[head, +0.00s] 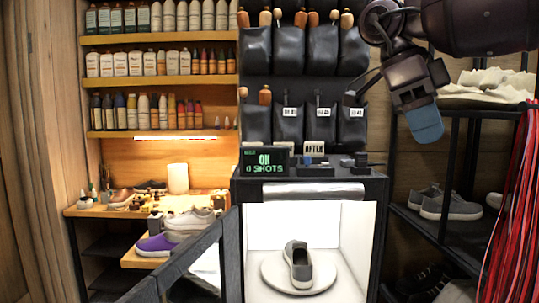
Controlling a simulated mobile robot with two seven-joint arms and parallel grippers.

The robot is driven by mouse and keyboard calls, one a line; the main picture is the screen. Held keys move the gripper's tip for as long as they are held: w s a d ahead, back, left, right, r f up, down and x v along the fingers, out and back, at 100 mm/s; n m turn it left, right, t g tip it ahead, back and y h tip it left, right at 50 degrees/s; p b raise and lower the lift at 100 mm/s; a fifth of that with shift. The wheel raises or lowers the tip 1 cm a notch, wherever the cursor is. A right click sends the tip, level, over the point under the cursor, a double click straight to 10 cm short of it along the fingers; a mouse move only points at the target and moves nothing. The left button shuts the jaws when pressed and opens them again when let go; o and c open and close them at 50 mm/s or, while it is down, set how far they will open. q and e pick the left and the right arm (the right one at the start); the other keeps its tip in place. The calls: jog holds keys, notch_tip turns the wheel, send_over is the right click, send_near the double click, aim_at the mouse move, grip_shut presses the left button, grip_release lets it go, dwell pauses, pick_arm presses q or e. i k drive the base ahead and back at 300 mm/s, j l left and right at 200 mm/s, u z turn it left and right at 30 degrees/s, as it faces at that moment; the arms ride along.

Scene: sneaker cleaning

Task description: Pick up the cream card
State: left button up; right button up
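A small cream card (314,147) with the dark word "AFTER" stands upright on top of the black photo box, toward the back. A second pale card edge (284,145) shows just above the display and is mostly hidden by it. My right gripper (425,122) hangs at the upper right, pointing down, well right of and apart from the cards. A flat blue piece is at its tip; I cannot tell if it is the fingers or a held thing. My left gripper is not in view.
The lit photo box (345,235) holds a grey shoe (298,265) on a round turntable. A display (265,161) reading "OK 0 SHOTS" and small dark items stand on its top. Pouches hang behind. A black rack (447,225) with shoes and red laces (515,200) are at right.

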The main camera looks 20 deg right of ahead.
aim_at(311, 149)
jog(key=i+l+u, duration=0.15)
jog(key=u, duration=0.3)
jog(key=i+l+u, duration=0.1)
jog(key=l+u, duration=0.3)
jog(key=i+l+u, duration=0.15)
jog(key=l, duration=0.25)
jog(key=l+u, duration=0.2)
jog(key=l, duration=0.25)
jog(key=i+l, duration=0.1)
jog(key=l, duration=0.5)
jog(key=i+l, duration=0.1)
jog(key=l, duration=0.45)
jog(key=u, duration=0.05)
